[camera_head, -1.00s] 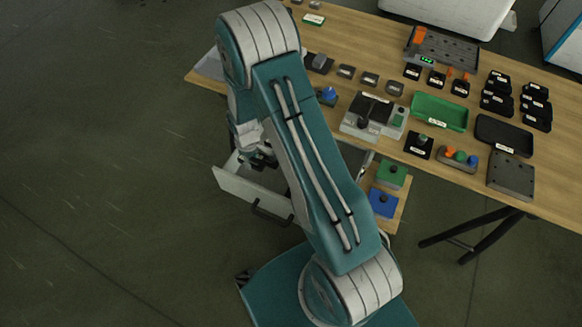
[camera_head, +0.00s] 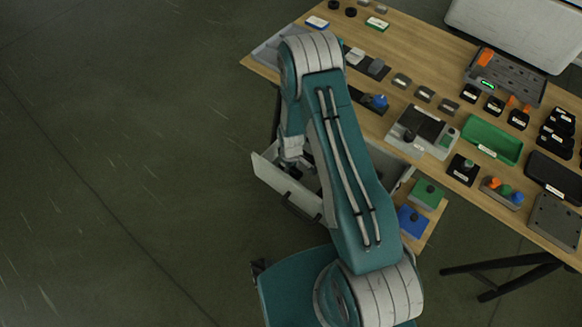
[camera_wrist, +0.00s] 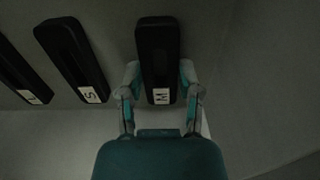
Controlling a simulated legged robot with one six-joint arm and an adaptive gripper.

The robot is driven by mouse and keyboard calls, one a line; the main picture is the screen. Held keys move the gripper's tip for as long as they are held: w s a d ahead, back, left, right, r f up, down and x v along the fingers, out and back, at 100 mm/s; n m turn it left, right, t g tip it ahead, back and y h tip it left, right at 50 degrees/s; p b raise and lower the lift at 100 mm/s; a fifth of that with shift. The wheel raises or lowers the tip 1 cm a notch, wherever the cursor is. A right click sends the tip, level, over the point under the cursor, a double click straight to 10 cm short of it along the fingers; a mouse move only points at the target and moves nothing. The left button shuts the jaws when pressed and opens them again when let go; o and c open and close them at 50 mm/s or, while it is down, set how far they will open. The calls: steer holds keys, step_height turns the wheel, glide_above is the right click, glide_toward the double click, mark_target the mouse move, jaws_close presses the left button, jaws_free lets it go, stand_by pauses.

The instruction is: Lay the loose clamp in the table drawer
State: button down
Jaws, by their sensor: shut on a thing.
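The table drawer (camera_head: 268,179) is pulled open under the table, and its pale front with a dark handle shows. My gripper (camera_wrist: 159,76) is shut on a black clamp (camera_wrist: 158,45) with a white label marked M. The clamp lies between the two fingers, long side pointing away from my wrist. In the head view my gripper (camera_head: 292,166) is over or in the open drawer, and my arm hides most of the drawer's inside. I cannot tell whether the clamp touches the drawer floor.
Left of the held clamp lie a black piece marked S (camera_wrist: 72,58) and another labelled black piece (camera_wrist: 22,72), with gaps between. The wooden table (camera_head: 390,25) carries trays and several small parts. A green block (camera_head: 427,194) and blue block (camera_head: 412,222) sit right of the drawer.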

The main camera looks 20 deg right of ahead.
steer(key=shift+c, duration=1.5)
jaws_free()
steer(key=s+r+m+t, duration=0.1)
steer(key=s+r+m, duration=0.15)
steer(key=r, duration=1.55)
steer(key=s+r+m+t, duration=0.1)
steer(key=s+r+t, duration=0.15)
steer(key=r, duration=1.65)
steer(key=s+r+m+t, duration=0.1)
steer(key=s+r+m, duration=0.1)
steer(key=s+r, duration=0.4)
steer(key=s+r+m+t, duration=0.1)
steer(key=s+r, duration=0.5)
steer(key=s, duration=0.5)
steer(key=shift+d+m, duration=0.35)
steer(key=shift+d, duration=0.05)
